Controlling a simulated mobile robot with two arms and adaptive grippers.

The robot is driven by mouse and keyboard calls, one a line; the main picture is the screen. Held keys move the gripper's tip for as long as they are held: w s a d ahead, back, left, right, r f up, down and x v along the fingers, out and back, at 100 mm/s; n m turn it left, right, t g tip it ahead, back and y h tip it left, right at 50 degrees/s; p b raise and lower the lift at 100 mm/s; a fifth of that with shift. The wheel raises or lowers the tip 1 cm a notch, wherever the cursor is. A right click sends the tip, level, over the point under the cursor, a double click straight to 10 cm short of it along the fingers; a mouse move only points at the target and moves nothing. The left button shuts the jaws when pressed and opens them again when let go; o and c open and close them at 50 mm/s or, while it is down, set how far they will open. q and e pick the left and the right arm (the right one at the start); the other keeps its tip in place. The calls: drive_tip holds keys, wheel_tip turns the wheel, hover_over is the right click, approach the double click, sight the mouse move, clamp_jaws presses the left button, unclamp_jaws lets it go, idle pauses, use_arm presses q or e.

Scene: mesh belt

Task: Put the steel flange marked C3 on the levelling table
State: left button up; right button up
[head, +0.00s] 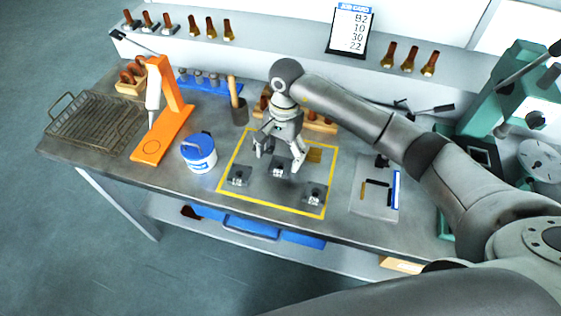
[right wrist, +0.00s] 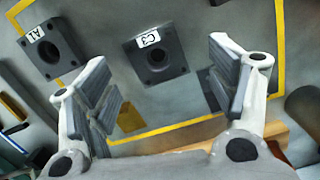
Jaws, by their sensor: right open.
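The steel flange marked C3 (right wrist: 157,60) is a dark square plate with a round raised bore and a white label. It lies flat inside a yellow outline on the bench. In the head view it appears to be the middle flange (head: 279,171) of three. My right gripper (head: 279,157) is over it, pointing down, with fingers apart and empty. In the right wrist view the flange shows beyond and between the open fingers (right wrist: 168,85), with no visible contact. I cannot tell which thing is the levelling table. My left gripper is not in view.
Flange A1 (right wrist: 48,51) lies beside C3; another flange (head: 238,176) lies at the outline's left. A blue-lidded tub (head: 199,153) and orange stand (head: 162,134) are left. A grey board (head: 368,204) is right. A wire basket (head: 92,122) is at far left.

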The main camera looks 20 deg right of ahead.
sight(280, 166)
drive_tip(key=shift+s+a+f+p, duration=0.1)
drive_tip(key=shift+s+f+p, duration=0.05)
drive_tip(key=shift+f, duration=0.3)
drive_tip(key=shift+s+f+p, duration=0.1)
drive_tip(key=shift+f+p, duration=0.05)
drive_tip(key=shift+f, duration=0.65)
drive_tip(key=shift+c, duration=0.4)
drive_tip(key=c, duration=1.4)
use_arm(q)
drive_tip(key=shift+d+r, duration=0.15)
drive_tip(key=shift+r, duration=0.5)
use_arm(e)
drive_tip(key=shift+c, duration=0.3)
